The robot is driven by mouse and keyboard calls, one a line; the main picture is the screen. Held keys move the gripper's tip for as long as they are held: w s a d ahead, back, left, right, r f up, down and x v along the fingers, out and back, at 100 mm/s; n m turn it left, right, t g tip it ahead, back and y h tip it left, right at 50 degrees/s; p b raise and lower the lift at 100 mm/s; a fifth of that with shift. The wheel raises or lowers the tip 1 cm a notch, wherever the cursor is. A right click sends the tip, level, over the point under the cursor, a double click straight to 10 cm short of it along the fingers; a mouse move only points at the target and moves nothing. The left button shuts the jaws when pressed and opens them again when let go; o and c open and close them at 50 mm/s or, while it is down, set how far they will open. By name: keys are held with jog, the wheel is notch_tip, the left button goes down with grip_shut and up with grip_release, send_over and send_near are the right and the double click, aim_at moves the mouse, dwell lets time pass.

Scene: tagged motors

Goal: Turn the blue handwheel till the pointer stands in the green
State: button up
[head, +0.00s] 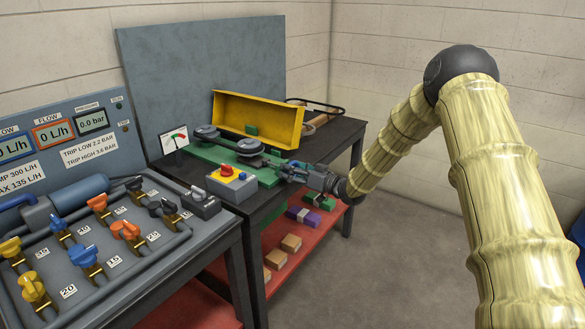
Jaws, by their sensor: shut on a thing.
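A green base (212,157) on the dark bench carries two grey-blue round discs, one at the left (205,132) and one at the right (249,146). A small white dial (174,140) with red and green marks stands at its left end. The pointer is too small to read. My gripper (288,169) reaches in from the right, low at the right end of the green base. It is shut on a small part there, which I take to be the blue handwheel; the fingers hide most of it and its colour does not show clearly.
A grey control box (232,187) with a red knob on yellow stands in front of the base. A valve panel (110,262) fills the left front. The red lower shelf (262,240) holds several small blocks. The floor at right is clear.

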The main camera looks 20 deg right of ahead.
dwell(0.5)
jog(key=o, duration=1)
jog(key=shift+d, duration=0.1)
jog(key=shift+o, duration=0.2)
jog(key=v, duration=1.2)
jog(key=shift+f, duration=0.1)
